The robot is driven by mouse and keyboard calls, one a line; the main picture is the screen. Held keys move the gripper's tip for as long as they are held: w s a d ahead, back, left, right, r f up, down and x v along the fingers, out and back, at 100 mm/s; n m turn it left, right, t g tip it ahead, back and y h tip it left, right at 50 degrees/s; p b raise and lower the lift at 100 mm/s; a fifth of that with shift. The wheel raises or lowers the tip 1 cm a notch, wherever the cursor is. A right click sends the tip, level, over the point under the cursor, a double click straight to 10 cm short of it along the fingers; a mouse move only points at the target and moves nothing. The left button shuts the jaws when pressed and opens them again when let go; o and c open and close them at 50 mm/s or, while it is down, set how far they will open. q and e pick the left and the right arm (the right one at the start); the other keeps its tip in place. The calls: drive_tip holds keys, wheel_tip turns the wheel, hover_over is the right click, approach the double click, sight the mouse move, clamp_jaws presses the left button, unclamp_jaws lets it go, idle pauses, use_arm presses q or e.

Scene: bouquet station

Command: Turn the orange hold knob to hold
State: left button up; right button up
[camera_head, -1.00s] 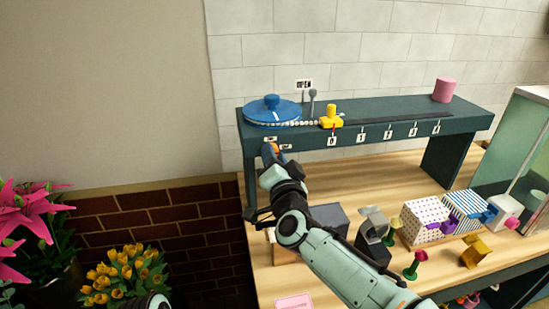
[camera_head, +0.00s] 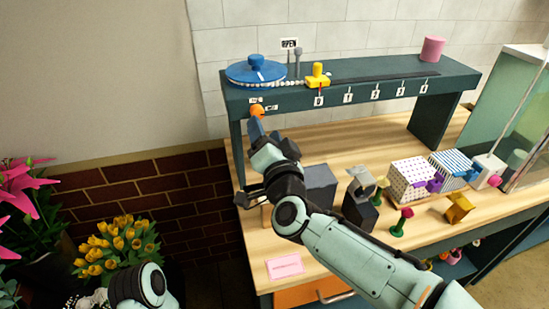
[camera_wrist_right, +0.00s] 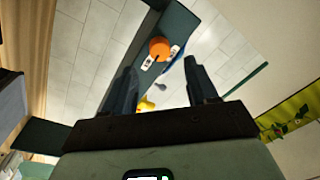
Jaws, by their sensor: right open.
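The orange hold knob (camera_head: 257,111) sits on the front face of the dark green shelf, at its left end below the blue disc. A small white label (camera_head: 272,107) is beside it; its text is too small to read. In the right wrist view the round knob (camera_wrist_right: 159,48) shows beyond and between the fingertips. My right gripper (camera_head: 256,130) is open and empty, just in front of and below the knob, apart from it. Its two fingers (camera_wrist_right: 160,72) stand spread in the wrist view. Which way the knob points cannot be told. My left gripper is out of view.
The dark green shelf (camera_head: 385,87) carries a blue disc (camera_head: 240,72), a yellow slider (camera_head: 317,80) and a pink cylinder (camera_head: 432,49). A grey block (camera_head: 321,186), dotted box (camera_head: 408,178) and flowers stand on the wooden table. Yellow tulips (camera_head: 115,245) are at lower left.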

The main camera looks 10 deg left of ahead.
drive_tip(key=v, duration=0.7)
drive_tip(key=shift+s+b, duration=0.3)
drive_tip(key=shift+s, duration=0.1)
drive_tip(key=shift+d, duration=0.15)
